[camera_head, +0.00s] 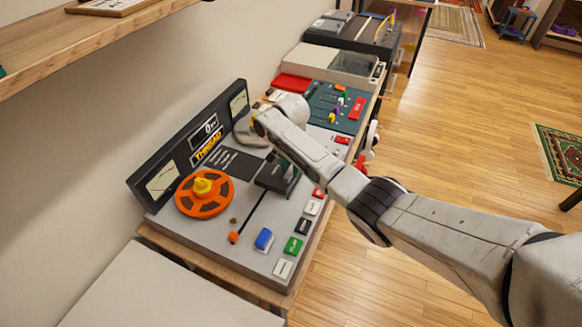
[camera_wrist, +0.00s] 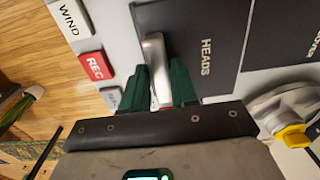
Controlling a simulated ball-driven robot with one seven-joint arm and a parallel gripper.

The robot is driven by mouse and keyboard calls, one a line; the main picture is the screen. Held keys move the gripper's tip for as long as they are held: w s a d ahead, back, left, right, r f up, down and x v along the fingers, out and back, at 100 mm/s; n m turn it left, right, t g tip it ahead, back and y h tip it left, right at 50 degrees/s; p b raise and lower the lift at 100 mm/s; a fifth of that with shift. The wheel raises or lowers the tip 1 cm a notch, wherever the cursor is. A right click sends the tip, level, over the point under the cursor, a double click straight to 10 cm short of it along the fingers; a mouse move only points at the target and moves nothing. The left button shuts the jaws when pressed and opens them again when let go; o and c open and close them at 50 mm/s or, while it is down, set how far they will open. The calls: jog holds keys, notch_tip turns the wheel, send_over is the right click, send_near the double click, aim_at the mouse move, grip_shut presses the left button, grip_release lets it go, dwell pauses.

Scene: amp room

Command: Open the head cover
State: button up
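The head cover (camera_wrist: 215,45) is a dark flat panel marked "HEADS" in the wrist view. A silver handle (camera_wrist: 154,52) stands at its left edge. In the head view the cover (camera_head: 272,178) is a dark block on the tape machine (camera_head: 225,228), right of the orange reel, partly behind my arm. My gripper (camera_wrist: 160,88) has its green fingers on either side of the handle, close against it with little gap showing. Its fingertips are mostly hidden by my arm in the head view. The cover looks down over the deck; its hinge is not clear.
The orange reel (camera_head: 204,194) sits on the left. A red REC button (camera_wrist: 96,66) and other coloured buttons line the front edge. A grey knob with a yellow tip (camera_wrist: 292,137) is right of my gripper. A wooden shelf (camera_head: 95,45) hangs at the upper left.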

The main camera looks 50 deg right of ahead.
grip_shut()
